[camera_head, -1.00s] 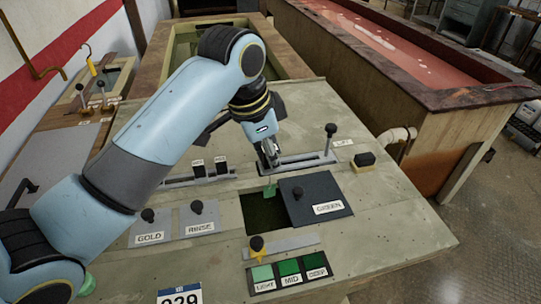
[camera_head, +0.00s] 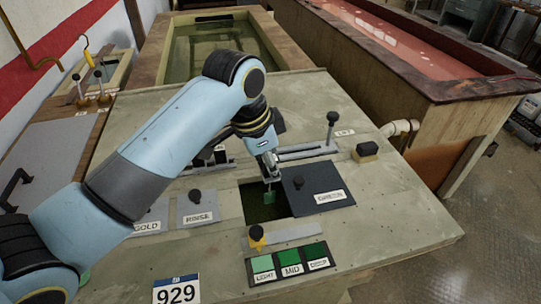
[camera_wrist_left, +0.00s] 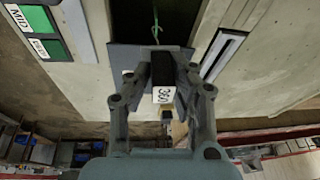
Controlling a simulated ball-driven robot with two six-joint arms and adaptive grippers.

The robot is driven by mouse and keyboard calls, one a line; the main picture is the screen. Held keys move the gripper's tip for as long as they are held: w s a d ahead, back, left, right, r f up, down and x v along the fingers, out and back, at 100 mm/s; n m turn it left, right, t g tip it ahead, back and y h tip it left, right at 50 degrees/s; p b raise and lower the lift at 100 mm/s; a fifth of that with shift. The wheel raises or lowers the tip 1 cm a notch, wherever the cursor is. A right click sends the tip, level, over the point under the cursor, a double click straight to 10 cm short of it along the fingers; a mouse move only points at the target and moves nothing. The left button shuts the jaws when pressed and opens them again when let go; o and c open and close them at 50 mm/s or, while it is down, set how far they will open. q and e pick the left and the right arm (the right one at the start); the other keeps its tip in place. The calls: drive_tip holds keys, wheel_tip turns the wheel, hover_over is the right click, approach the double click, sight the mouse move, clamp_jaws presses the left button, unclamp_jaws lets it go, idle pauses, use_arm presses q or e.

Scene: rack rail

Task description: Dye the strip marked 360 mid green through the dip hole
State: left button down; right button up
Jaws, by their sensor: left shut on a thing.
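My left gripper (camera_head: 267,176) is shut on the dark holder of the strip marked 360. Its white 360 tag (camera_wrist_left: 163,95) shows between the fingers in the left wrist view. The strip's green end (camera_head: 268,198) hangs below the fingers over the square dip hole (camera_head: 254,208); I cannot tell if its tip is below the rim. A dark lid marked GREEN (camera_head: 322,183) lies right of the hole. A shade card (camera_head: 290,264) shows LIGHT, MID and DEEP greens. My right gripper is not in view.
The RINSE lid (camera_head: 197,206) and GOLD lid (camera_head: 150,217) lie left of the hole, both closed. A lever (camera_head: 332,125) stands upright behind the GREEN lid. The bench's right front is clear.

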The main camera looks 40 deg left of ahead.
sight(270, 200)
use_arm(q)
wheel_tip(270, 200, down, 12)
drive_tip(key=b, duration=0.5)
drive_tip(key=shift+r, duration=0.2)
idle(4.3)
